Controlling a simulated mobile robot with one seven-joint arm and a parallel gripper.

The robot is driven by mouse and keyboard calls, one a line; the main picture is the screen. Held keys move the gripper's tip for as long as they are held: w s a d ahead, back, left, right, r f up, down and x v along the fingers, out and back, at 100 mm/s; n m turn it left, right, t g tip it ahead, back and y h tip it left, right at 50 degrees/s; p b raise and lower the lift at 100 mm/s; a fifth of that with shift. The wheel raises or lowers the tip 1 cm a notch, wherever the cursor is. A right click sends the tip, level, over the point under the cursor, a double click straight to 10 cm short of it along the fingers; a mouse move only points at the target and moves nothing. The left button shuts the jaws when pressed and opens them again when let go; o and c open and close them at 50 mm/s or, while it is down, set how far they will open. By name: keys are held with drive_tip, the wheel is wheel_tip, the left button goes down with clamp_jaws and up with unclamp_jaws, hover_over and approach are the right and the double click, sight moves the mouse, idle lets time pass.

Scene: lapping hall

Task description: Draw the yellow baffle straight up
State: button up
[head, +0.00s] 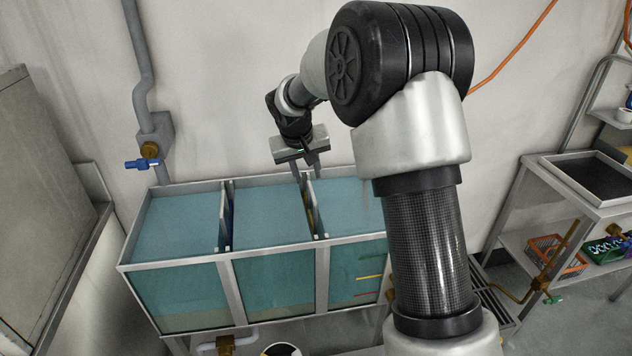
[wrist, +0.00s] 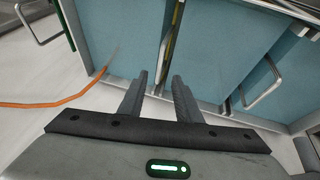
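The yellow baffle (head: 308,208) stands in the slot between the middle and right compartments of the tank (head: 272,254); only a thin edge shows. In the wrist view its yellow edge (wrist: 173,32) runs upward, with a metal handle (wrist: 162,58) along it. My gripper (head: 306,177) is above the tank's back edge, near this divider, fingers pointing down. In the wrist view my gripper (wrist: 158,90) is open, and the near end of the handle appears in line with the gap between the fingers. I cannot tell how far below the fingertips it lies.
Another baffle handle (wrist: 265,85) shows at right in the wrist view, and one beside a green edge (wrist: 38,28) at left. An orange cable (head: 515,48) hangs on the wall. A blue-handled valve (head: 142,163) is left of the tank. A sink bench (head: 590,205) stands at right.

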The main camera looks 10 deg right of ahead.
drive_tip(key=b+x, duration=0.1)
drive_tip(key=x, duration=1.6)
drive_tip(key=shift+a+f, duration=0.1)
drive_tip(key=shift+s, duration=0.1)
clamp_jaws()
idle(0.6)
